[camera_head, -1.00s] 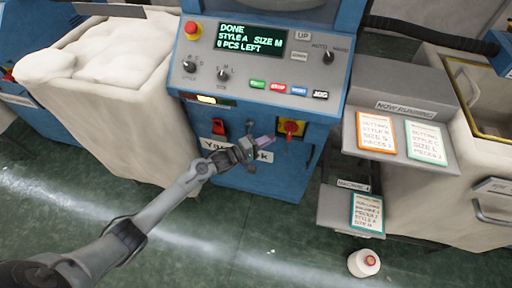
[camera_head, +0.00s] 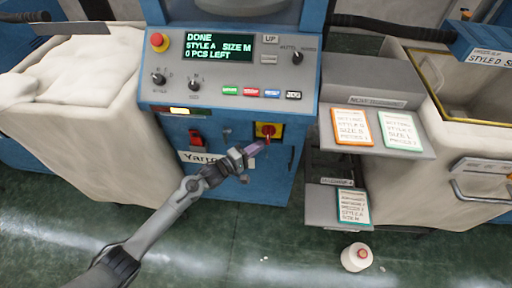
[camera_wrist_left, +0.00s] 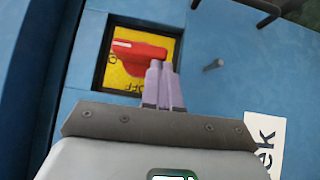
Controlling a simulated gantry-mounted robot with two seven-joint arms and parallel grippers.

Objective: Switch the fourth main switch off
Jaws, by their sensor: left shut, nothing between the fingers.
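The main switch (camera_head: 268,130) is a red rotary handle on a square yellow plate, low on the front of the blue knitting machine. In the left wrist view the red handle (camera_wrist_left: 140,50) lies crosswise, and part of the word OFF shows on the plate near the fingers. My left gripper (camera_head: 257,147) is shut and empty just in front of the switch. In the wrist view its pale purple fingertips (camera_wrist_left: 161,68) overlap the right end of the handle; I cannot tell whether they touch it. My right gripper is not in view.
The machine's display (camera_head: 220,47) reads DONE, STYLE A, SIZE M, 0 PCS LEFT. A red lever (camera_head: 196,137) sits left of the switch. Card shelves (camera_head: 375,95) stand close on the right. A yarn cone (camera_head: 356,257) stands on the floor. A pale bin (camera_head: 90,130) stands left.

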